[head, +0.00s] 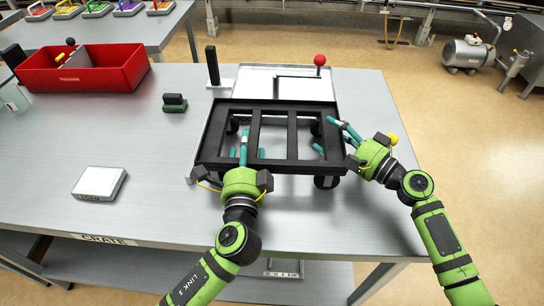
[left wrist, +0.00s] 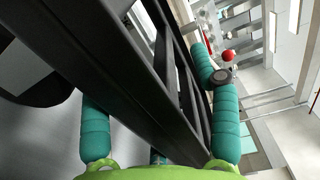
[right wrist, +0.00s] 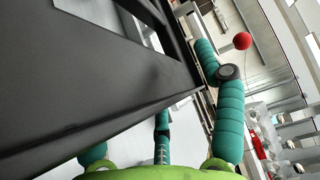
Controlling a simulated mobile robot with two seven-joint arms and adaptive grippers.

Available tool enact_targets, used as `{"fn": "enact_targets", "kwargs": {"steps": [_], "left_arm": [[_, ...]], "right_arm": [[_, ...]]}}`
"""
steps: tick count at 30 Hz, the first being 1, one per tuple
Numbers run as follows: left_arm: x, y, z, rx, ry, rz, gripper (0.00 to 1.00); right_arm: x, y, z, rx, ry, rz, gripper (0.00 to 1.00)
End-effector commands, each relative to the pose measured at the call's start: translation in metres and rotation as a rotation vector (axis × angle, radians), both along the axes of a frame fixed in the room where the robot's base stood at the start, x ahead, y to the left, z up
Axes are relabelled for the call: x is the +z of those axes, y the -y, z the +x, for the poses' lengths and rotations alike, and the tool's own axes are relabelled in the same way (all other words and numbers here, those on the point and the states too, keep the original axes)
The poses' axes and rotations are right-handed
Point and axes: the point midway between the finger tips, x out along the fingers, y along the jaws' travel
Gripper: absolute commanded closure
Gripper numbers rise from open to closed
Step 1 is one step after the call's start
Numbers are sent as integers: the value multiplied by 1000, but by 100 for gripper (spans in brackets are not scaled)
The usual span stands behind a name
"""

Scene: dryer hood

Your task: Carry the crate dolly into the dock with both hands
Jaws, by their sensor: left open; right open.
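The crate dolly (head: 250,130), a black slatted frame on casters, stands on the grey table. My left gripper (head: 246,155) is open at its front rail, with one teal finger above and others showing below through the slats. My right gripper (head: 335,138) is open at the right rail near the front corner, fingers above and below it. The rail also lies between the fingers in the left wrist view (left wrist: 150,95) and the right wrist view (right wrist: 130,85). Finger contact is unclear. A pale tray with a black outline (head: 258,82), apparently the dock, lies directly behind the dolly.
A red ball on a post (head: 320,61) stands at the tray's right, a black post (head: 212,66) at its left. A red bin (head: 82,70), green-black block (head: 174,103) and white box (head: 99,183) are on the left. The table's right side is clear.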

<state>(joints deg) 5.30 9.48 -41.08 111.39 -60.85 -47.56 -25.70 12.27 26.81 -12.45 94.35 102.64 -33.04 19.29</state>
Motion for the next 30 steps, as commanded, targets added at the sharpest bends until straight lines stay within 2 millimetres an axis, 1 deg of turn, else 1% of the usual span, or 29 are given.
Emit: {"fn": "enact_targets", "kwargs": {"steps": [5, 12, 16, 19, 23, 26, 30], "left_arm": [[-1, 0, -30, -1, -4, -4, 39], [-2, 0, -81, 0, -6, -1, 39], [-2, -1, -101, 1, -5, 0, 39], [-1, -1, -111, 2, -4, -1, 39], [0, -1, -115, 2, -2, 0, 39], [0, -1, -116, 2, -1, 0, 39], [-1, -1, -116, 2, -2, 0, 39]], "right_arm": [[1, -1, 0, 2, 1, 0, 30], [0, -1, 0, 3, 1, 0, 30], [0, -1, 0, 3, 1, 0, 30], [0, -1, 0, 3, 1, 0, 30], [0, 3, -4, 2, 0, 0, 30], [-1, 12, -13, 2, -1, 0, 30], [-1, 32, -34, 1, -3, -1, 30]]}}
